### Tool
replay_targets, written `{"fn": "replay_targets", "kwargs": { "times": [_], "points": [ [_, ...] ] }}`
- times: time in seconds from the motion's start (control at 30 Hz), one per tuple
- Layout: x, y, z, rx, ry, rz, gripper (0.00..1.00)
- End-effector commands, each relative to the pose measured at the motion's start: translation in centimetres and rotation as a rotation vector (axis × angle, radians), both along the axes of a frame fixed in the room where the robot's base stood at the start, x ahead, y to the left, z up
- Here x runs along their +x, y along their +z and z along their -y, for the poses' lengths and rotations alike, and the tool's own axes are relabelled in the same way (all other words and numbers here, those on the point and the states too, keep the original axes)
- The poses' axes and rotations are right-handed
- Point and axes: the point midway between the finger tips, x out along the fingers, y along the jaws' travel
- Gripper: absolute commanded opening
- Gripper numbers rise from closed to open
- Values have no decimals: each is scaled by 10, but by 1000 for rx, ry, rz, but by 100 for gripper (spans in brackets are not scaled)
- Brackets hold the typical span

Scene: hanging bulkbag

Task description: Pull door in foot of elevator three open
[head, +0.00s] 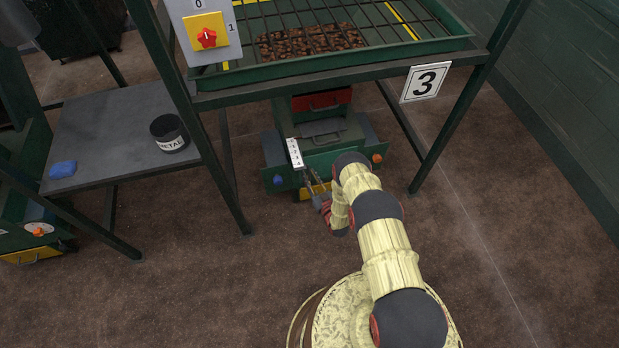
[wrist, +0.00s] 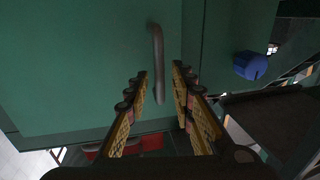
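The foot of elevator three is a green box (head: 335,161) under the frame with the "3" sign (head: 425,82). In the wrist view its green door (wrist: 85,60) fills much of the picture and looks closed. A grey bar handle (wrist: 156,45) is on the door. My gripper (wrist: 160,72) is open, its two fingers apart on either side of the handle's lower part; I cannot tell if they touch it. In the head view my gripper (head: 313,186) is at the front of the foot, and my arm hides part of it.
A blue knob (wrist: 250,65) is beside the door, and an orange knob (head: 376,158) is at the foot's right. Frame legs stand on both sides. A grey side table (head: 105,140) holds a dark tin (head: 169,134) and a blue item (head: 63,169). Floor in front is clear.

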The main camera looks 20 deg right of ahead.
Motion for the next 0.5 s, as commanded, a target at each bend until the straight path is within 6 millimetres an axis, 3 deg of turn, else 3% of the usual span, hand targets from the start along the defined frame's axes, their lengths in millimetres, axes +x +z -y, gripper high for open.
{"fn": "replay_targets", "kwargs": {
  "times": [0.33,0.5],
  "points": [
    [4,0,-1,1,0,-1,24],
    [4,0,-1,1,0,-1,14]
  ]
}}
